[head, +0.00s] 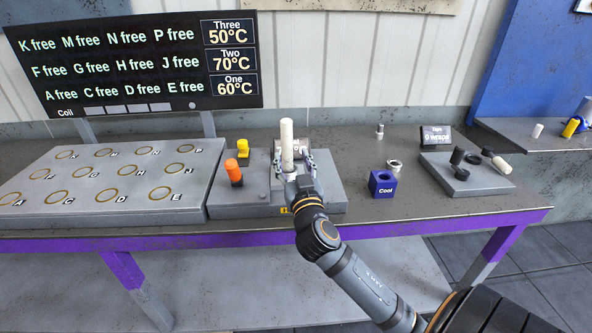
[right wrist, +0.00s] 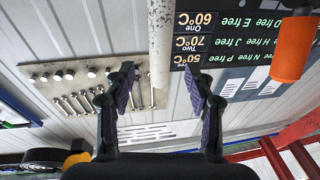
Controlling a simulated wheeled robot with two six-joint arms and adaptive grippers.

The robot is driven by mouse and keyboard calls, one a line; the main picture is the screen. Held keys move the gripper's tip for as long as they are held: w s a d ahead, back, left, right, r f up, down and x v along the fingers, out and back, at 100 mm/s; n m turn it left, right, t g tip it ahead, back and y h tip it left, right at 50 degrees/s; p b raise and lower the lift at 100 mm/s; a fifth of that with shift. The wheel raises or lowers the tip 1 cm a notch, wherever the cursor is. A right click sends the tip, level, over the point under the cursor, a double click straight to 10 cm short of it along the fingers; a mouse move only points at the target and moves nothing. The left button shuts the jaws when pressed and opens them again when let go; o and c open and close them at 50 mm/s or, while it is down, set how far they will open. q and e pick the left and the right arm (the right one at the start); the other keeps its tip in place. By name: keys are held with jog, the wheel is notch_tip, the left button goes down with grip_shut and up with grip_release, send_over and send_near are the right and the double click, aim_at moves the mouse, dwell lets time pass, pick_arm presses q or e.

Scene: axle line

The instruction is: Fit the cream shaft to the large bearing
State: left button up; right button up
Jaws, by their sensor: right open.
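The cream shaft (head: 287,140) stands upright at the grey fixture block on the bench; its lower end is hidden behind my gripper. My right gripper (head: 293,160) is open, with its fingers low on either side of the shaft in the head view. In the right wrist view the shaft (right wrist: 160,45) shows between the open fingers (right wrist: 160,82), with gaps on both sides. My left gripper is out of view.
The fixture (head: 325,198) carries an orange knob (head: 235,172) and a yellow knob (head: 242,148). A panel of lettered coils (head: 105,205) is at left. The Cool block (head: 383,184) and a grey tray (head: 455,185) with dark parts are at right. Bare bench lies between them.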

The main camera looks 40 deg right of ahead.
jog(key=v, duration=0.5)
dwell(0.7)
